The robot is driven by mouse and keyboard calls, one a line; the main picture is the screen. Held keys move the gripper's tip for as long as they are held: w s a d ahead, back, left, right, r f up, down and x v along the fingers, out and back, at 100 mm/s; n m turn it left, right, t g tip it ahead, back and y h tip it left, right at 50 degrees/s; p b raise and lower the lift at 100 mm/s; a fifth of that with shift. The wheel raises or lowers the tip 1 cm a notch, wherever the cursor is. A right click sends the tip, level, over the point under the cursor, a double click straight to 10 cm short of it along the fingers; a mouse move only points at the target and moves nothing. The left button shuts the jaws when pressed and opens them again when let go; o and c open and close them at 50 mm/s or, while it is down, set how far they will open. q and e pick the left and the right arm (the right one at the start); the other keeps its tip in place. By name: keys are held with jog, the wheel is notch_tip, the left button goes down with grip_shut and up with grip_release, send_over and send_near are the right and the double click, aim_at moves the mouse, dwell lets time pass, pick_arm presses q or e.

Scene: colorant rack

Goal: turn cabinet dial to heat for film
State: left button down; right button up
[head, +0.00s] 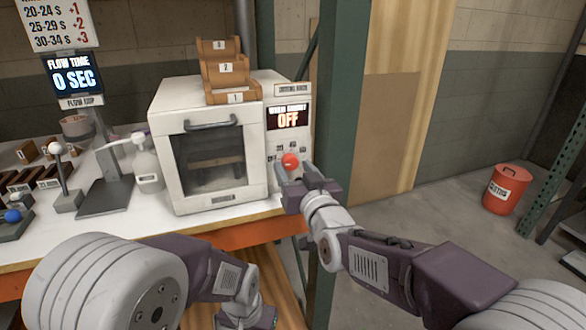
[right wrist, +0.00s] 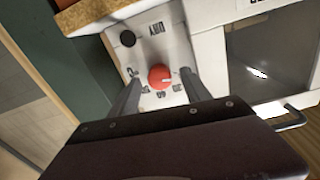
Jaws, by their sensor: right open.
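The white cabinet (head: 160,150) stands on the bench, with a glazed door and a control panel at its right. Its red dial (head: 290,160) sits on that panel below a display (head: 288,118) that reads OFF. In the right wrist view the dial (right wrist: 161,77) has a small pale mark at its right side and printed labels around it. My right gripper (head: 297,172) is open in front of the panel. Its fingers (right wrist: 161,88) lie on either side of the dial, with visible gaps. My left gripper (head: 247,318) is low at the bottom edge, partly cut off.
A black round knob (right wrist: 127,38) is on the panel near the dial. Wooden numbered trays (head: 228,72) stand on the cabinet. A green post (head: 343,120) rises just right of it. A spray bottle (head: 147,165) stands at its left. A red bucket (head: 507,190) is on the floor.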

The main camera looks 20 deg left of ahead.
jog(key=shift+x, duration=0.75)
grip_shut()
jog(key=shift+m, duration=0.3)
jog(key=m+b, duration=0.3)
jog(key=m, duration=0.1)
jog(key=shift+f, duration=0.2)
jog(key=m+b, duration=0.4)
jog(key=m, duration=0.1)
jog(key=shift+m, duration=0.4)
jog(key=m+b, duration=0.3)
jog(key=shift+r+m+b, duration=0.2)
jog(key=shift+m+b, duration=0.55)
jog(key=shift+m, duration=1.25)
